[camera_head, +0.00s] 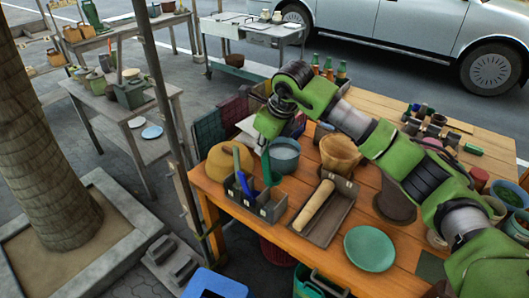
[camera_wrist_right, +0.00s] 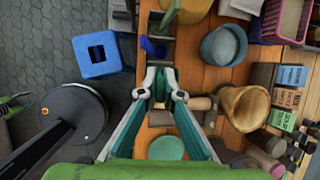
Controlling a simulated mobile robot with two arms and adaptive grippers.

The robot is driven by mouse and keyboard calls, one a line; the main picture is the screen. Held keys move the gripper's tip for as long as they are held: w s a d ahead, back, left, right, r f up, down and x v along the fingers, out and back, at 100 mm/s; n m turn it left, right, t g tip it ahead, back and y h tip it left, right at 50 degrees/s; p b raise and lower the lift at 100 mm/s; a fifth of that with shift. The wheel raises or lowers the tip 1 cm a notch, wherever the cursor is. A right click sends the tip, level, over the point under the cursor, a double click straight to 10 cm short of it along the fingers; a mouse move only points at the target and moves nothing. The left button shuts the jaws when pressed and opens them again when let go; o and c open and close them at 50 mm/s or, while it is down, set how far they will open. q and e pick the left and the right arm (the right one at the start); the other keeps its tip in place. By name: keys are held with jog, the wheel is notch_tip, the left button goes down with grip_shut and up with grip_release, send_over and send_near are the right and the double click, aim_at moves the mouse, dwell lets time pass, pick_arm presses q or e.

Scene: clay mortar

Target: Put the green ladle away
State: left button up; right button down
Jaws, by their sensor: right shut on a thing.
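My right gripper (camera_head: 264,143) is shut on the green ladle (camera_head: 267,168), which hangs below it, roughly upright. The ladle also shows between the fingertips in the right wrist view (camera_wrist_right: 169,76). Its lower end is at the right part of a grey divided caddy (camera_head: 268,212) on the wooden table. I cannot tell whether that end is inside a compartment or just above it. A blue utensil (camera_head: 238,164) stands in the caddy's left part and also shows in the right wrist view (camera_wrist_right: 152,47).
A grey tray (camera_head: 336,212) with a rolling pin (camera_head: 315,205) lies right of the caddy. A grey-blue bucket (camera_head: 284,158) and a tan mortar (camera_head: 340,152) stand behind. A green plate (camera_head: 370,248) lies at the front. A blue stool (camera_head: 215,284) stands on the ground.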

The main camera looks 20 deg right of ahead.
aim_at(263, 156)
jog(key=shift+f+b, duration=1.1)
jog(key=shift+f, duration=1.2)
notch_tip(263, 156, down, 9)
jog(key=b, duration=0.7)
jog(key=c, duration=2.1)
grip_release()
jog(key=shift+c, duration=0.2)
